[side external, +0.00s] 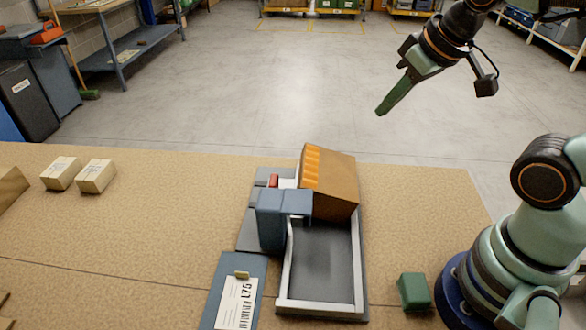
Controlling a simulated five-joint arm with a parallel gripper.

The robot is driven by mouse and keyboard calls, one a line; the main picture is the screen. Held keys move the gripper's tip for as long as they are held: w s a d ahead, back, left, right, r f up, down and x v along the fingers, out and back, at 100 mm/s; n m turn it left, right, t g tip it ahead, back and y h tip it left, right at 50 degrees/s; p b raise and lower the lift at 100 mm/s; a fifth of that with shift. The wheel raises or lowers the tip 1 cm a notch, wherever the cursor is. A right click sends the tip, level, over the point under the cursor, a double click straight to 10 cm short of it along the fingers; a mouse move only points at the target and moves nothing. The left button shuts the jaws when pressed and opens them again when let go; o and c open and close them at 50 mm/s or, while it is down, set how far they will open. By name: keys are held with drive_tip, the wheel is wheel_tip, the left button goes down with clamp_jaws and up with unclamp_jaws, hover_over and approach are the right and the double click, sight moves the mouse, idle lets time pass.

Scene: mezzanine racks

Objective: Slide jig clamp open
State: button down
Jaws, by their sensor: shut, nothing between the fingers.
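The jig (283,270) stands on the tan table right of the middle, a dark tray with a pale raised rim. A blue-grey clamp block (272,222) sits at its left side, with an arm reaching right over the tray's rim. A brown box with an orange striped face (336,186) rests tilted in the far end of the jig, close to the clamp arm; I cannot tell whether they touch. A small red part (273,181) shows behind the clamp. My gripper (381,112) is shut and empty, raised well above and beyond the table's far edge, pointing down-left.
Two small cartons (78,174) stand at the left. The table between the cartons and the jig is clear.

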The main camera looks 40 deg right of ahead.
drive_tip(key=c, duration=0.7)
unclamp_jaws()
drive_tip(key=shift+w+a, duration=0.1)
drive_tip(key=shift+w, duration=0.1)
drive_tip(key=o, duration=0.5)
drive_tip(key=shift+w+a+r+n, duration=0.2)
drive_tip(key=shift+w+n, duration=0.1)
drive_tip(key=shift+w, duration=0.1)
drive_tip(key=n+g, duration=0.6)
drive_tip(key=n, duration=0.2)
hover_over(273, 179)
wheel_tip(273, 179, down, 11)
wheel_tip(273, 179, down, 12)
drive_tip(key=shift+r, duration=0.2)
drive_tip(key=shift+w, duration=0.1)
clamp_jaws()
